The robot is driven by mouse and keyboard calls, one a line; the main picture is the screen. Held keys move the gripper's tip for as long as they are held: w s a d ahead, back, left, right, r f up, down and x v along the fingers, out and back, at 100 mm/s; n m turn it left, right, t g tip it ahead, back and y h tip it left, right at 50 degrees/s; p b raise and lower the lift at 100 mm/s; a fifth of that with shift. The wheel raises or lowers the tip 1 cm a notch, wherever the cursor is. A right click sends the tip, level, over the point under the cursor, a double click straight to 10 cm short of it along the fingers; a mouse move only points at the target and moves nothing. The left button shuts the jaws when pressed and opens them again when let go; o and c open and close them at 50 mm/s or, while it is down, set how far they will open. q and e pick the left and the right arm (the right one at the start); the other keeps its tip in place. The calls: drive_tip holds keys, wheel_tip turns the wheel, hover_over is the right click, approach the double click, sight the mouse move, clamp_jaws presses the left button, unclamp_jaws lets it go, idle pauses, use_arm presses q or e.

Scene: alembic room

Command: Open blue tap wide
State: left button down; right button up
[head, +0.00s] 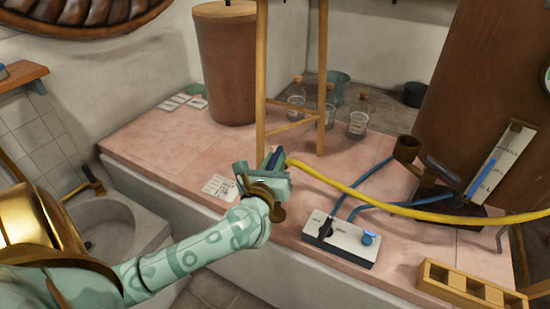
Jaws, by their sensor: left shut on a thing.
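My left gripper (263,178) reaches in over the near edge of the pink tiled bench and is shut. A small dark blue piece (276,157) stands up at its fingertips, beside the end of a yellow hose (390,205). It looks like the handle of the blue tap, held between the fingers. The fingers hide most of it, so I cannot tell how far it is turned. My right gripper is not in view.
A tall wooden stand (322,80) rises just behind the gripper. Glass flasks (358,122) stand behind it. A white control box (340,240) with a blue knob and blue hoses lies right, near a wooden rack (470,288). A stone basin (105,235) is at left.

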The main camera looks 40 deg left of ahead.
use_arm(q)
drive_tip(key=shift+m+h, duration=0.4)
drive_tip(key=shift+h, duration=0.2)
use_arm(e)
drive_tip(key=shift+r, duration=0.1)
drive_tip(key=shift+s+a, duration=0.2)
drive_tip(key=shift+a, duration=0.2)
use_arm(q)
drive_tip(key=c, duration=1.3)
unclamp_jaws()
drive_tip(key=shift+c, duration=0.2)
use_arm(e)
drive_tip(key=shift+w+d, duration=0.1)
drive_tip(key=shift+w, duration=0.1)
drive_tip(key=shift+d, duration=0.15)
